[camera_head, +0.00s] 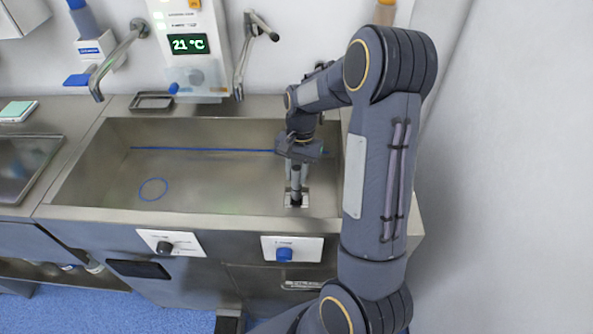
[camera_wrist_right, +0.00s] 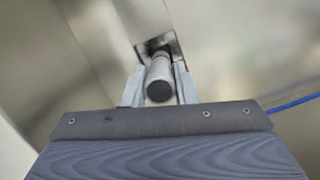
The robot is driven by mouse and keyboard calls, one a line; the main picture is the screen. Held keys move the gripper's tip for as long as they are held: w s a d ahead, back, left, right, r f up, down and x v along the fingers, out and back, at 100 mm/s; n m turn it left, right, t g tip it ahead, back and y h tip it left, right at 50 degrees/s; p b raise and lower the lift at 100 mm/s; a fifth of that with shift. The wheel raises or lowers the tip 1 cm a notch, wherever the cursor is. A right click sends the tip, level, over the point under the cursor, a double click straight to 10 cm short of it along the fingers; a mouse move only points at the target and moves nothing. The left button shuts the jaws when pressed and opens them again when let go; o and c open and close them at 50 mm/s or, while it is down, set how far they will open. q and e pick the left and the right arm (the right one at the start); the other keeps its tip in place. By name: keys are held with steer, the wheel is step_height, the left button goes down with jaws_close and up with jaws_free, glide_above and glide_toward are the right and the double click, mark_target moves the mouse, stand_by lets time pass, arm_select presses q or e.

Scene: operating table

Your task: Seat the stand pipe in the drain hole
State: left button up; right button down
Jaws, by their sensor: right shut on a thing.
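The stand pipe (camera_wrist_right: 159,80) is a grey tube with a dark end cap, between the two fingers of my right gripper (camera_wrist_right: 158,88) in the right wrist view. In the head view my right gripper (camera_head: 297,178) points down into the sink at its right end, shut on the pipe. The pipe's dark lower part (camera_head: 296,197) is at the square drain recess (camera_head: 304,203) in the sink floor. The drain hole itself is hidden by the pipe, so I cannot tell how deep it sits. My left gripper is out of view.
The steel sink (camera_head: 90,190) has walls around the gripper, with the right wall close by. A blue ring (camera_head: 153,189) is on the sink floor at left. Taps (camera_head: 107,70) and a 21 °C display panel (camera_head: 188,43) are behind. The sink's middle is clear.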

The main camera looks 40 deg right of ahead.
mark_target(297, 181)
stand_by(0.5)
steer(key=shift+w+d+b+x, duration=0.2)
steer(key=shift+b+x, duration=0.5)
steer(key=shift+x, duration=0.4)
steer(key=shift+w+d+b+x, duration=0.15)
steer(key=shift+b+x, duration=0.5)
steer(key=shift+x, duration=0.4)
steer(key=c, duration=1.1)
jaws_free()
steer(key=shift+s, duration=0.1)
steer(key=v, duration=0.8)
